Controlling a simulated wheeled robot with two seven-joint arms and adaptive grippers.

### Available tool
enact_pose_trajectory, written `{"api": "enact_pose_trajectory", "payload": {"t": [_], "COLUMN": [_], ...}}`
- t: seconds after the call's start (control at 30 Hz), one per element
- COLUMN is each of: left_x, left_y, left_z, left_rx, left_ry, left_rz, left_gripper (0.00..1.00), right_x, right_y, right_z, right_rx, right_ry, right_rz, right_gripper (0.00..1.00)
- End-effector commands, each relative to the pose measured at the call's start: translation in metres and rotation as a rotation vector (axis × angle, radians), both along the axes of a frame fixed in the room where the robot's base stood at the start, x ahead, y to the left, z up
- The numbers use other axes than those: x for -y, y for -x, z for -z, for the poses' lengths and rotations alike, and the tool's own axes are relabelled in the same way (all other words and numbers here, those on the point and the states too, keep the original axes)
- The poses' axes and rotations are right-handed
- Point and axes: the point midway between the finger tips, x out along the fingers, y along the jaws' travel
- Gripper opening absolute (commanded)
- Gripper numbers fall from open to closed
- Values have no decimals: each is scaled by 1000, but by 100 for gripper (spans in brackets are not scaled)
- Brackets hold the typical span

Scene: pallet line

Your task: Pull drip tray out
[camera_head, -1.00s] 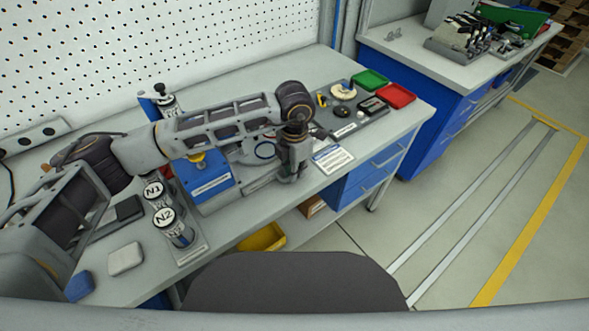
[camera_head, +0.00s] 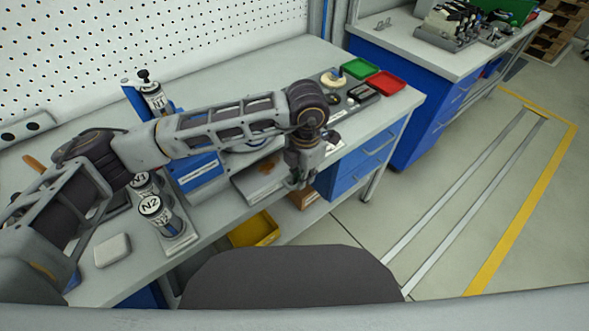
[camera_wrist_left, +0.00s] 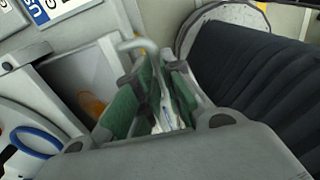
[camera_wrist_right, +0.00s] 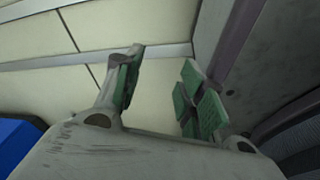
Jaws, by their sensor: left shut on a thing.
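The grey drip tray (camera_head: 256,187) sticks out from the blue-fronted unit (camera_head: 197,172) toward the front edge of the bench. My left gripper (camera_head: 301,183) is at the tray's outer end, and my forearm hides part of the unit. In the left wrist view, my left gripper (camera_wrist_left: 160,68) is shut on the tray's grey bar handle (camera_wrist_left: 138,44). The pale tray (camera_wrist_left: 62,72) shows beside the fingers, with an orange patch inside. My right gripper (camera_wrist_right: 163,62) is open and empty in the right wrist view, with pale floor tiles beyond it.
Canisters marked N1 and N2 (camera_head: 153,207) stand left of the unit. A yellow bin (camera_head: 254,230) sits on the shelf below. Green (camera_head: 360,68) and red (camera_head: 387,83) trays lie at the bench's right end. The floor to the right is clear.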

Motion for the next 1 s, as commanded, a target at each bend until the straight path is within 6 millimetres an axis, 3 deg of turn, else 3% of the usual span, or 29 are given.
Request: {"api": "enact_pose_trajectory", "payload": {"t": [0.3, 0.67, 0.7, 0.73, 1.0], "left_x": [26, 27, 27, 27, 26], "left_y": [35, 37, 36, 36, 36], "left_z": [0, -1, -1, -1, 0], "left_rx": [2, 3, 3, 3, 2], "left_ry": [4, 4, 4, 4, 2], "left_rz": [10, 7, 6, 6, 3], "left_gripper": [0, 0, 15, 19, 19], "right_x": [-14, -14, -14, -15, -15], "right_y": [-22, -24, -24, -23, -24], "right_z": [-1, -2, -2, -2, -2], "right_rx": [20, 20, 20, 20, 20], "right_ry": [-14, -14, -14, -14, -14], "right_rz": [3, 3, 3, 3, 3], "right_gripper": [40, 40, 40, 40, 40]}}
